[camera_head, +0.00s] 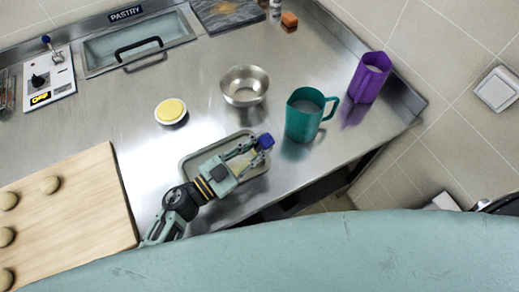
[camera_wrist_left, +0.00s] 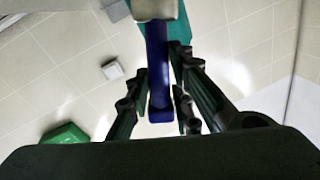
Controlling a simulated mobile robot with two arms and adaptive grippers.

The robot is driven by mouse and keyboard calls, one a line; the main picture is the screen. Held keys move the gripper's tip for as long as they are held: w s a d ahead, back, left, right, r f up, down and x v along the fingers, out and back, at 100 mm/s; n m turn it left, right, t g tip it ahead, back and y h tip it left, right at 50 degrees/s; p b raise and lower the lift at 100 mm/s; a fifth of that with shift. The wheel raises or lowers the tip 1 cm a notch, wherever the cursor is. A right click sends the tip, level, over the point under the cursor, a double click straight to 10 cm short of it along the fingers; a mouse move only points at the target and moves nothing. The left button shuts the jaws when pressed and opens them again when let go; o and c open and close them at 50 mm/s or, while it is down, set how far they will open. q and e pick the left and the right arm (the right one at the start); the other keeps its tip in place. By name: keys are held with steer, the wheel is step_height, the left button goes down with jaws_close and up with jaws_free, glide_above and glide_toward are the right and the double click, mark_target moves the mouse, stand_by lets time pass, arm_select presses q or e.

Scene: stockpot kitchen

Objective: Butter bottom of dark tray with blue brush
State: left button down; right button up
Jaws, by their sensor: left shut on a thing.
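My left gripper (camera_head: 253,150) reaches over a grey metal tray (camera_head: 214,144) near the counter's front edge. It is shut on the blue brush (camera_head: 265,141), whose blue part shows at the fingertips by the tray's right end. The wrist view shows the blue brush (camera_wrist_left: 158,70) between the two dark fingers, with a pale end at the top. A yellowish patch shows on the tray's floor beside the fingers. My arm hides much of the tray, and I cannot tell whether the brush touches it. A round white dish with yellow butter (camera_head: 171,109) stands behind the tray. My right gripper is not in view.
A steel bowl (camera_head: 244,86), a teal jug (camera_head: 301,122) and a purple jug (camera_head: 368,80) stand behind and right of the tray. A wooden board (camera_head: 88,205) with several dough balls lies at the left. Bare counter lies between the board and the tray.

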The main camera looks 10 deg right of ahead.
arm_select(q)
steer(key=shift+w+a+r+p+v, duration=0.5)
steer(key=shift+w+v, duration=0.35)
steer(key=shift+v, duration=4.3)
steer(key=shift+w+a+r+p+v, duration=0.4)
steer(key=shift+w+p+v, duration=0.4)
steer(key=shift+v, duration=4.35)
steer(key=shift+s+d+f+x, duration=0.6)
steer(key=shift+s+f+x, duration=0.3)
steer(key=shift+x, duration=9.6)
steer(key=shift+w+a+f, duration=0.1)
steer(key=shift+w+a, duration=0.05)
steer(key=shift+a, duration=2)
